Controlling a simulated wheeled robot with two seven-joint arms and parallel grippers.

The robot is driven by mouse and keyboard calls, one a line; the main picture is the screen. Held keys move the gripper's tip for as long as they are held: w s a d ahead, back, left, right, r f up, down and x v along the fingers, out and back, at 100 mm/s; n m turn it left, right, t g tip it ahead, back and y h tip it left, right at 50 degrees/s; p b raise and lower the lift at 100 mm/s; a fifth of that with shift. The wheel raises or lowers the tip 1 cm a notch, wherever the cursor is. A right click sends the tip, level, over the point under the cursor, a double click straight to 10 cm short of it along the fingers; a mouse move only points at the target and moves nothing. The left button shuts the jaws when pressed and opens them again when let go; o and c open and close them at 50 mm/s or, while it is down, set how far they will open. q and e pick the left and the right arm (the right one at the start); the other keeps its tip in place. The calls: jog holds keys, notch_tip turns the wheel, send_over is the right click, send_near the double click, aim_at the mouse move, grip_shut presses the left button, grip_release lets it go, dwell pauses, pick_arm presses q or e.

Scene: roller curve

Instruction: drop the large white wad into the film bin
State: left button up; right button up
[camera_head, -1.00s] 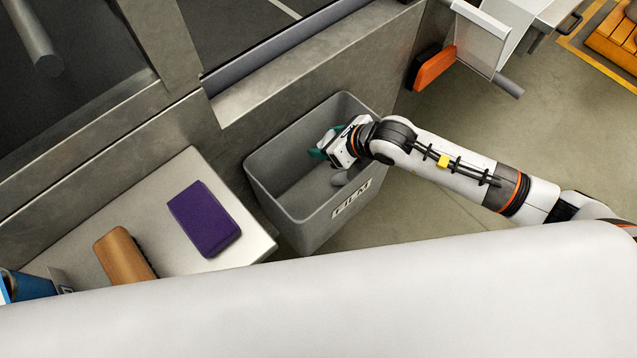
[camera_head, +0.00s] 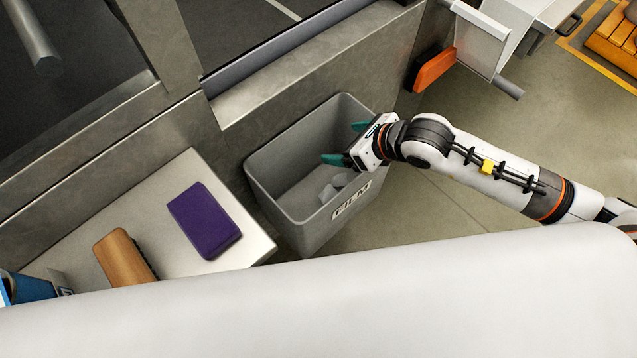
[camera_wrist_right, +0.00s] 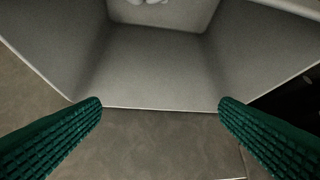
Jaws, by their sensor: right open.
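The grey film bin (camera_head: 268,172), with a FILM label on its front, stands on the floor against the metal wall. White wads (camera_head: 338,184) lie together on its floor; I cannot tell their number or which is the large one. White pieces (camera_wrist_right: 150,2) also show at the top edge of the right wrist view, inside the bin. My right gripper (camera_head: 345,143) is over the bin's right rim with its green fingers apart and nothing between them. In the right wrist view the two fingers (camera_wrist_right: 160,103) are wide apart and empty. My left gripper is not seen.
A pale shelf (camera_head: 165,235) left of the bin holds a purple block (camera_head: 204,219) and a wooden-backed brush (camera_head: 124,257). A blue container (camera_head: 28,286) sits at far left. An orange-ended item (camera_head: 434,70) hangs at the wall. Floor right of the bin is clear.

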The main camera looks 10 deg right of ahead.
jog(key=v, duration=0.5)
dwell(0.3)
